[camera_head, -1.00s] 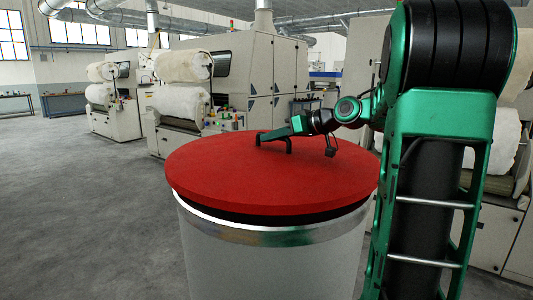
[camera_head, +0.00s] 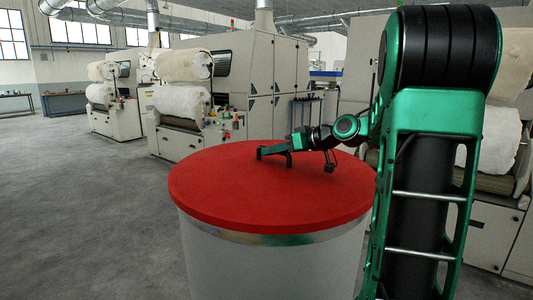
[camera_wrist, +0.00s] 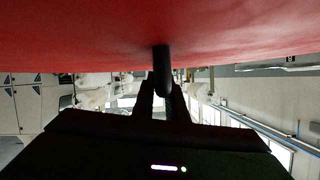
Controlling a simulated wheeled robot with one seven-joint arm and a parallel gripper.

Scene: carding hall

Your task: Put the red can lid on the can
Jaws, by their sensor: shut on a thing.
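The red lid (camera_head: 230,180) is a wide flat disc lying level over the tall pale can (camera_head: 270,265). Its edge meets the can's silver rim band (camera_head: 265,239) at the front, with no dark gap visible there; the far side is hidden. My gripper (camera_head: 289,150) is above the middle of the lid, shut on its dark handle (camera_head: 273,151). In the wrist view, the fingers (camera_wrist: 164,92) close around the dark handle bar (camera_wrist: 161,62), and the red lid surface (camera_wrist: 80,35) fills the top.
A carding machine (camera_head: 250,75) with white rolls (camera_head: 183,66) stands behind the can, and another (camera_head: 112,105) stands farther left. More machinery (camera_head: 495,235) is at the right. Grey floor (camera_head: 80,220) at the left is clear.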

